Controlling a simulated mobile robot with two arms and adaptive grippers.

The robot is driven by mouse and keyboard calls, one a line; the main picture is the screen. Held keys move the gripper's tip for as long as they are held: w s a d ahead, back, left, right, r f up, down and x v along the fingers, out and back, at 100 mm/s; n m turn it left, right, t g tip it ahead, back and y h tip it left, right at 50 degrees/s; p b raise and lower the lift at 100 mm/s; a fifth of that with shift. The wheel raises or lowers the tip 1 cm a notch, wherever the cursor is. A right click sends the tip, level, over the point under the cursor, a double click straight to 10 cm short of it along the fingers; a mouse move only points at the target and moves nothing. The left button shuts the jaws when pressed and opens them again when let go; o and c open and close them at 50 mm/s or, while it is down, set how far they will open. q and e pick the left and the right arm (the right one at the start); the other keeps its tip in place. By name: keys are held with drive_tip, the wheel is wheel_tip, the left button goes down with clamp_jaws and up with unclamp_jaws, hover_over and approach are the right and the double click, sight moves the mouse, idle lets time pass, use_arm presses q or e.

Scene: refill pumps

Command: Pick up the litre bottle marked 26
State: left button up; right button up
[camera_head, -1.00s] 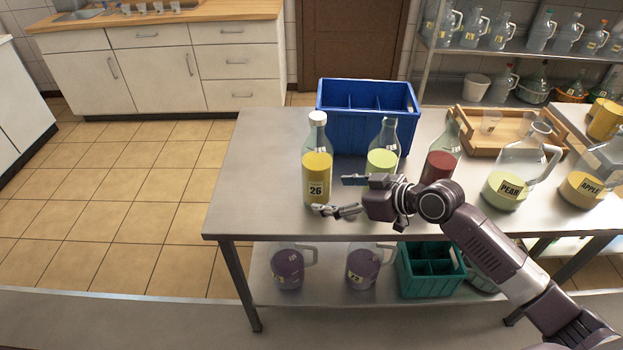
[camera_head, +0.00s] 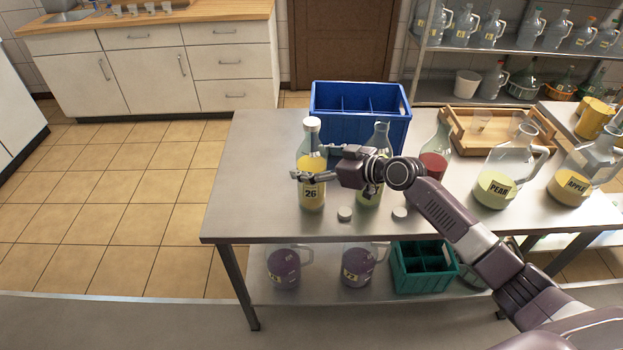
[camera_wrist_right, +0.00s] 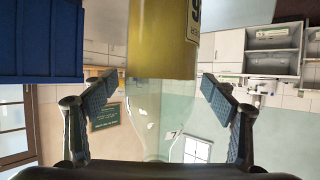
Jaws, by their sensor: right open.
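The litre bottle marked 26 (camera_head: 312,198) stands upright at the left front of the steel table, with yellow liquid, a white cap and a label reading 26. My right gripper (camera_head: 310,166) is at its upper body, above the label, and partly hides it. In the right wrist view the bottle (camera_wrist_right: 163,45) lies between the two spread fingers of the right gripper (camera_wrist_right: 160,95), with a visible gap on each side. The left gripper is not in view.
A blue crate (camera_head: 357,132) stands behind the bottle. A bottle of pale green liquid (camera_head: 369,196) is close on the right, partly behind my arm. White caps (camera_head: 344,214) lie in front. A red bottle (camera_head: 434,165) and jugs marked PEAR (camera_head: 494,189) and APPLE (camera_head: 574,187) stand further right.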

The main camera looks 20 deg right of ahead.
drive_tip(key=shift+c, duration=0.3)
drive_tip(key=c, duration=2)
drive_tip(key=shift+w+r, duration=0.2)
drive_tip(key=shift+r, duration=0.05)
clamp_jaws()
drive_tip(key=shift+r, duration=0.1)
